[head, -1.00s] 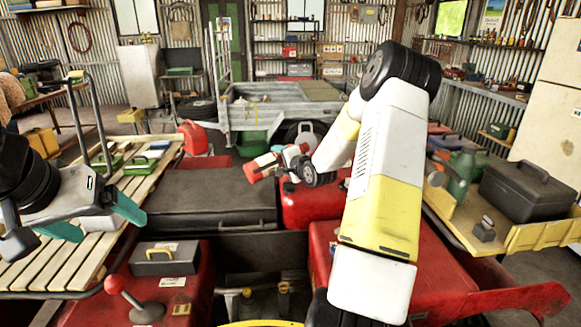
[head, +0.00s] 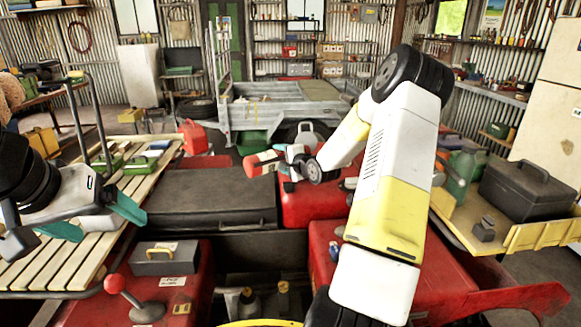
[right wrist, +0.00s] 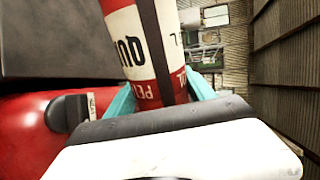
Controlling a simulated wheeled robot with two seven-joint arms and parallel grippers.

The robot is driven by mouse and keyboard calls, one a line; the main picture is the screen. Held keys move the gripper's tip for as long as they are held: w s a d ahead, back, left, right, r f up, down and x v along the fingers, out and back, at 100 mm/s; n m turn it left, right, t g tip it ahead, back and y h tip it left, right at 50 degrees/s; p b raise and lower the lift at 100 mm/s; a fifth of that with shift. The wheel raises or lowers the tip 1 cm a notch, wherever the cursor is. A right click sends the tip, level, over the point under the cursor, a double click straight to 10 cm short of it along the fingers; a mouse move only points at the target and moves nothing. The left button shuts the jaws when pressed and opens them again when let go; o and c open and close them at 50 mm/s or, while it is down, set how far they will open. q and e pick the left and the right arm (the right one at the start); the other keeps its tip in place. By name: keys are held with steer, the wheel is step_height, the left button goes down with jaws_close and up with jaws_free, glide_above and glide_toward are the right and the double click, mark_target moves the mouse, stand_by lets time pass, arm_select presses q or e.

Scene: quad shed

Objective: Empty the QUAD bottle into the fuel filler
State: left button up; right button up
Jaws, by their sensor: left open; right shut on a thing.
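The bottle's mouth cannot be made out. A black fitting (right wrist: 68,112) sits on the red surface beside the bottle; I cannot tell if it is the fuel filler.
A dark flat box or seat (head: 205,195) lies left of the red body. A grey toolbox (head: 165,258) stands on the red fender at front left. A black toolbox (head: 525,190) and green jug (head: 462,172) stand on the right-hand tray. A grey trailer stands behind.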

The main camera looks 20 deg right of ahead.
steer(key=shift+d+m, duration=0.15)
steer(key=shift+m, duration=0.35)
stand_by(1.1)
steer(key=shift+r, duration=0.1)
steer(key=shift+s+a, duration=0.3)
steer(key=shift+a, duration=0.65)
steer(key=shift+m+y+p, duration=0.3)
steer(key=shift+p, duration=0.1)
